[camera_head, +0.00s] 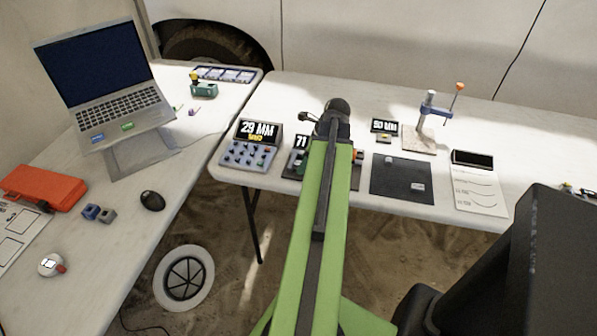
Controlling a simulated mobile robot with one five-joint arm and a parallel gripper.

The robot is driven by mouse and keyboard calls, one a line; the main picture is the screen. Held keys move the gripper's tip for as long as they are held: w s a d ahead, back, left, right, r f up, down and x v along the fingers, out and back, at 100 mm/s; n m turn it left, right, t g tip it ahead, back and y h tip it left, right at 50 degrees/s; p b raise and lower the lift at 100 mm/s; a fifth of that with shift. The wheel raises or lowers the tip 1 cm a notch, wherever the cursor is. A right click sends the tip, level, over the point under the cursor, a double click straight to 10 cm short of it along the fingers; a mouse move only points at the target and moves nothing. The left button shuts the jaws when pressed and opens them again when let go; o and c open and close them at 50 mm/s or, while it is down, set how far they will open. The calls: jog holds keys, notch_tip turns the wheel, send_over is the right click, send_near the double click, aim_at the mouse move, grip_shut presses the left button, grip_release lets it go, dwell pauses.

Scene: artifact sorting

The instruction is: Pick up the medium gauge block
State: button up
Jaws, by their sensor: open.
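I cannot tell for sure which thing is the medium gauge block. A dark square mat (381,187) lies on the right table, with a small pale grey block (418,187) near its right side and a smaller light piece (390,159) near its back edge. My green arm reaches forward over the front edge of that table, left of the mat. It ends in a black joint above the table. The fingers of my gripper do not show; the arm hides what is below it. Nothing visible touches the pale grey block.
A device reading 29 MM (258,131) stands left of my arm. The left table holds a laptop (105,80), a red case (42,188) and a mouse (152,201). Floor shows between the tables.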

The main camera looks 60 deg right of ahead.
jog(key=shift+r, duration=0.1)
grip_shut()
dwell(0.3)
jog(key=r+p, duration=0.5)
jog(key=shift+s+r, duration=0.15)
jog(key=shift+s, duration=0.2)
jog(key=s+r+p, duration=0.5)
jog(key=s+p, duration=0.1)
jog(key=s, duration=0.5)
jog(key=shift+r, duration=0.35)
